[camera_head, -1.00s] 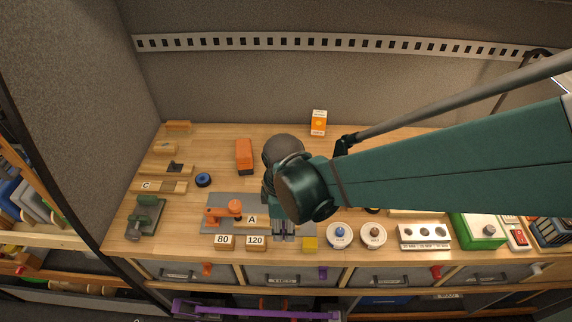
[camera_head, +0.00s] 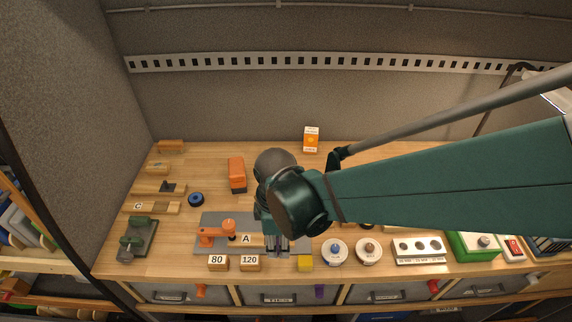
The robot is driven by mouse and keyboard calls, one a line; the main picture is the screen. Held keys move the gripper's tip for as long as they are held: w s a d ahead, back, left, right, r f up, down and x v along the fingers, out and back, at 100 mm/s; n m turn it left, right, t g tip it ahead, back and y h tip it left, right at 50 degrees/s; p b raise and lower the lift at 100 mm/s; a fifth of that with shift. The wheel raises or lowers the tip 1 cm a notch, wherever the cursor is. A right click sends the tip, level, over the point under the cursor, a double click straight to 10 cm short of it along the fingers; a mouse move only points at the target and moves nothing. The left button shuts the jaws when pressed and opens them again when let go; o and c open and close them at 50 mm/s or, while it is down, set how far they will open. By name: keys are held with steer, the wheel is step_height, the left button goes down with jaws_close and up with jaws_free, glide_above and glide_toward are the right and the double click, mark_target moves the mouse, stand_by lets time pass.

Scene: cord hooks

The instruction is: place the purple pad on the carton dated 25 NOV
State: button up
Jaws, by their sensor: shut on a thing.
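An orange and white carton (camera_head: 311,139) stands upright at the back of the wooden bench; its printing is too small to read a date. My gripper (camera_head: 277,246) points down over the grey mat (camera_head: 213,221) at the bench's front, left of a yellow cube (camera_head: 305,263). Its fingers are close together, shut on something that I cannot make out. I cannot identify a purple pad on the bench top. A small purple piece (camera_head: 319,290) shows at the drawer fronts below the bench edge.
Blocks marked 80 (camera_head: 217,262) and 120 (camera_head: 250,263) and an orange clamp (camera_head: 216,232) are left of my gripper. An orange block (camera_head: 237,174) lies behind. Bench around the carton is clear.

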mark_target(278, 243)
step_height(278, 243, up, 13)
steer(key=w+d, duration=0.4)
steer(key=w, duration=0.8)
steer(key=w+d, duration=0.3)
steer(key=w, duration=0.8)
steer(key=w+d, duration=0.4)
steer(key=w, duration=0.8)
steer(key=shift+a+f+p, duration=0.1)
steer(key=shift+f+p, duration=0.2)
steer(key=shift+f, duration=1.85)
steer(key=shift+w, duration=0.1)
steer(key=shift+w+d+f+p, duration=0.25)
steer(key=shift+w+d+f, duration=0.25)
steer(key=shift+w, duration=2.7)
steer(key=shift+w+d+f+p, duration=0.35)
steer(key=shift+w+f, duration=0.2)
steer(key=shift+w, duration=2.65)
steer(key=shift+w+d+f+p, duration=0.2)
steer(key=shift+w+d+f, duration=0.3)
steer(key=shift+w, duration=2.7)
